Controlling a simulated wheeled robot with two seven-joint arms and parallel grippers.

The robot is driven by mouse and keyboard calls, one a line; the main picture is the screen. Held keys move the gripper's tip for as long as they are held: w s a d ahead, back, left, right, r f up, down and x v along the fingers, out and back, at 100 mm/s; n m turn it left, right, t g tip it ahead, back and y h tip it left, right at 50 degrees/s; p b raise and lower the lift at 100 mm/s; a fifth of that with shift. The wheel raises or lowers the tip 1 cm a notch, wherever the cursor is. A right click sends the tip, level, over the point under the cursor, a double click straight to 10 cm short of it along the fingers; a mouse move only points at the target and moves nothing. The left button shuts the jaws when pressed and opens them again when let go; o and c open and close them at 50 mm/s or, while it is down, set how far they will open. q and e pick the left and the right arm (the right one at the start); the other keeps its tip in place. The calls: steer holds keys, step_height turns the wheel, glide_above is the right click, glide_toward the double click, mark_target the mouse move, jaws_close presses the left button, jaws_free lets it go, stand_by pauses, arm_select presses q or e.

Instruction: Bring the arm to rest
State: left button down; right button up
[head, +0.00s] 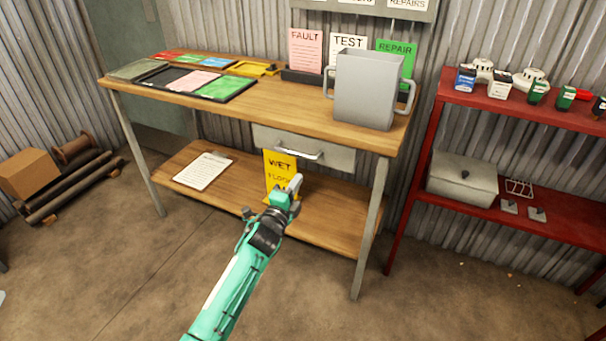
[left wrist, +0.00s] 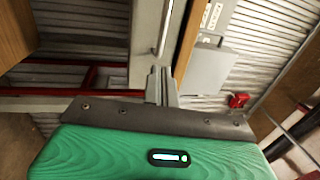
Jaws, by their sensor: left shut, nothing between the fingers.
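My left arm reaches up from the bottom of the head view, and its gripper (head: 294,184) is shut and empty. It is in front of the wooden workbench (head: 270,112), below the grey drawer (head: 305,150) and its handle. In the left wrist view the shut fingers (left wrist: 161,86) show close together, with the drawer handle (left wrist: 164,28) beyond them. A gap between the fingers and the handle cannot be judged. A yellow wet-floor sign (head: 279,168) stands on the lower shelf behind the gripper. My right gripper is not in view.
A grey two-handled bin (head: 367,90) stands at the bench's right end. Coloured cards and a black tray (head: 168,78) lie at the left. A clipboard (head: 203,170) lies on the lower shelf. A red shelf unit (head: 560,213) stands right. The floor in front is clear.

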arm_select(q)
steer(key=v, duration=0.7)
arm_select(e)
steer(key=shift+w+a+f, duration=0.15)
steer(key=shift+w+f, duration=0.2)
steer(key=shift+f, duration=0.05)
